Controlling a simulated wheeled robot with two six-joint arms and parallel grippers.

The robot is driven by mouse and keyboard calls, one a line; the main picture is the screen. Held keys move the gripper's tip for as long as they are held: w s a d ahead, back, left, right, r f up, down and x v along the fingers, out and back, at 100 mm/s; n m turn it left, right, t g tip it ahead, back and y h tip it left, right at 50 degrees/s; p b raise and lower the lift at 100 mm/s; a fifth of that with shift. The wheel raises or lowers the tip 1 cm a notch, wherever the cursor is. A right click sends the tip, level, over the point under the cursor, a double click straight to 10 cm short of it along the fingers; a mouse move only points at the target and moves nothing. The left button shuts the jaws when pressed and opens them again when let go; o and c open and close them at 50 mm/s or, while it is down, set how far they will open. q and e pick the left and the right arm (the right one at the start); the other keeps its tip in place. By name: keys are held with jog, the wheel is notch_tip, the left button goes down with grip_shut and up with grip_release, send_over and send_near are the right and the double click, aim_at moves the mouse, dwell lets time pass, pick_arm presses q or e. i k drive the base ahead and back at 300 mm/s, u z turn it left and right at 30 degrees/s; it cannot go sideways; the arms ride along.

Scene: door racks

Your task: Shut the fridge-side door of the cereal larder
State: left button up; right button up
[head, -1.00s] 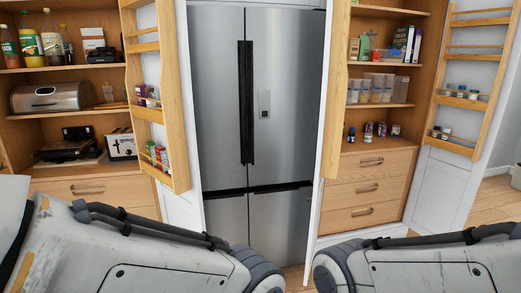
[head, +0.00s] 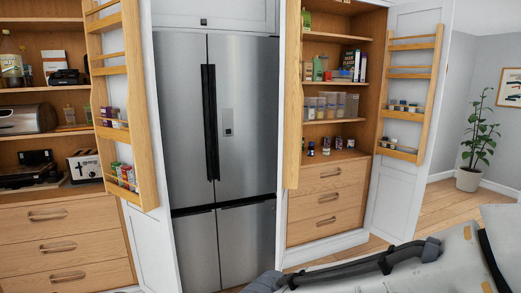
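The larder to the right of the fridge holds boxes and clear tubs that look like cereal or dry food (head: 330,105). Its fridge-side door (head: 281,150) stands open, seen nearly edge-on beside the fridge, with a wooden rack (head: 293,95) on its inner face. Its other door (head: 385,205) is also open, swung out to the right, with a wooden rack (head: 410,95) holding small jars. Neither of my grippers shows. Part of my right arm crosses the bottom right corner.
A steel fridge (head: 240,110) stands between the larders. The left larder, with a toaster (head: 84,165) and bread bin, has its fridge-side door (head: 160,235) open, carrying a filled rack (head: 122,100). A potted plant (head: 468,180) stands at the right. Wooden floor (head: 445,205) is clear before it.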

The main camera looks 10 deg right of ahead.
aim_at(291, 90)
jog(key=u, duration=0.1)
jog(key=k, duration=0.25)
jog(key=u, duration=0.7)
jog(key=i, duration=2.55)
jog(key=z, duration=2.05)
